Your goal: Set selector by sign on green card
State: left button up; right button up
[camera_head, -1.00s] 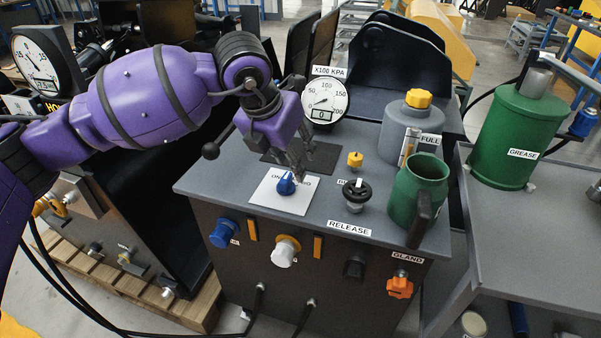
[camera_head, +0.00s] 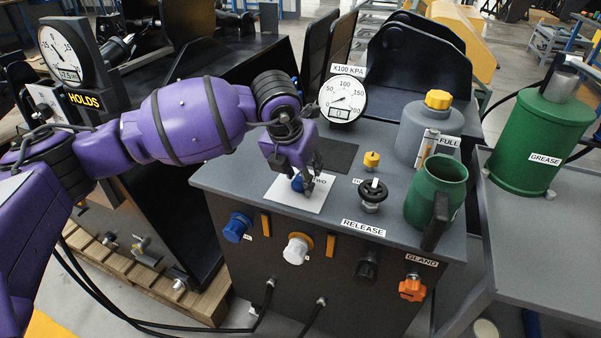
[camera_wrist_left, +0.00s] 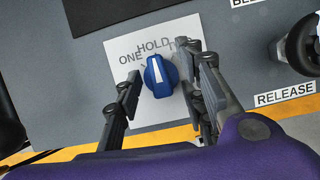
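The selector is a blue knob (camera_wrist_left: 160,78) with a white pointer line, on a white plate (camera_wrist_left: 140,115) marked ONE, HOLD and a partly covered third word. The pointer faces HOLD in the left wrist view. My left gripper (camera_head: 311,180) is low over the plate. In the left wrist view its open fingers (camera_wrist_left: 163,74) stand on either side of the knob, with a gap on both sides. No green card is in view. My right gripper is not in view.
On the bench top (camera_head: 240,178) stand a gauge (camera_head: 342,98), a yellow knob (camera_head: 371,160), a black RELEASE valve (camera_head: 373,194), a green jug (camera_head: 435,192) and a grey yellow-capped canister (camera_head: 428,125). Couplers line the front. A HOLDS sign (camera_head: 84,99) is at left.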

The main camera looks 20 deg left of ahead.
pick_arm(q)
jog(key=shift+c, duration=0.5)
grip_shut()
jog(key=shift+m, duration=0.3)
jog(key=m+h, duration=0.1)
jog(key=m, duration=0.2)
jog(key=shift+a+h, duration=0.15)
jog(key=shift+h, duration=0.15)
jog(key=shift+a+m+g+h, duration=0.1)
jog(key=shift+m+g+h, duration=0.3)
jog(key=shift+m, duration=0.95)
jog(key=shift+m+g+h, duration=0.3)
jog(key=shift+m+h, duration=0.1)
jog(key=shift+m, duration=0.95)
jog(key=shift+o, duration=0.5)
grip_release()
